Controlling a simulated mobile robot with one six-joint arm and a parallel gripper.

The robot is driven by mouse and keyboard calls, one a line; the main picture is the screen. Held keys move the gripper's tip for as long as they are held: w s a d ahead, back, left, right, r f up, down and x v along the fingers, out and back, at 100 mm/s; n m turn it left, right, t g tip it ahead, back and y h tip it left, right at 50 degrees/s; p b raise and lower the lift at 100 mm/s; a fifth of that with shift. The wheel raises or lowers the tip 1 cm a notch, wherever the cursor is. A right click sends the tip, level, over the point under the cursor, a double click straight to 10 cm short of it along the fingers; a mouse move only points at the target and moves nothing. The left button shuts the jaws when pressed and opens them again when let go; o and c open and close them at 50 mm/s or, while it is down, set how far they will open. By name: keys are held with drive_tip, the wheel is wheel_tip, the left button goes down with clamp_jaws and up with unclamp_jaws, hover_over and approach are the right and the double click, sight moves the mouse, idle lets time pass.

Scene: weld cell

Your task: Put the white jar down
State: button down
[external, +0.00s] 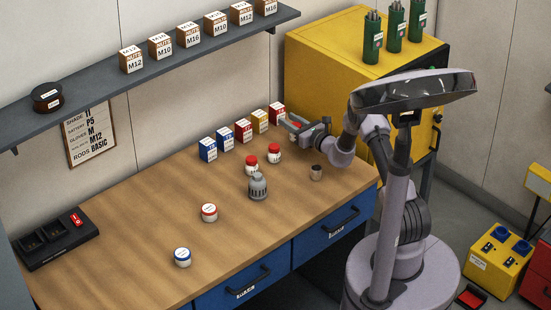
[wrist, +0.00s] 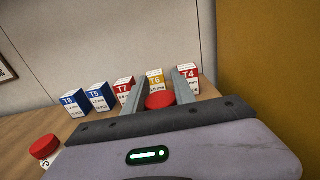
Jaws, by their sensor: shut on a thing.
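My gripper (external: 287,124) is at the far right end of the wooden bench, close in front of the row of small boxes. In the wrist view my gripper (wrist: 160,84) is shut on a jar with a red lid (wrist: 160,101). Only the lid shows clearly; the body is hidden behind the gripper, so I cannot tell whether its base touches the bench.
Small labelled boxes in blue (external: 208,150), red (external: 243,131) and yellow (external: 260,121) line the back of the bench (external: 140,235). A yellow cabinet (external: 320,70) rises behind. The bench's left-middle is clear.

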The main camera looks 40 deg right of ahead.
wheel_tip(320, 180, down, 4)
drive_tip(key=shift+r+b, duration=0.2)
drive_tip(key=shift+b, duration=0.2)
drive_tip(key=shift+f, duration=0.15)
drive_tip(key=c, duration=1)
unclamp_jaws()
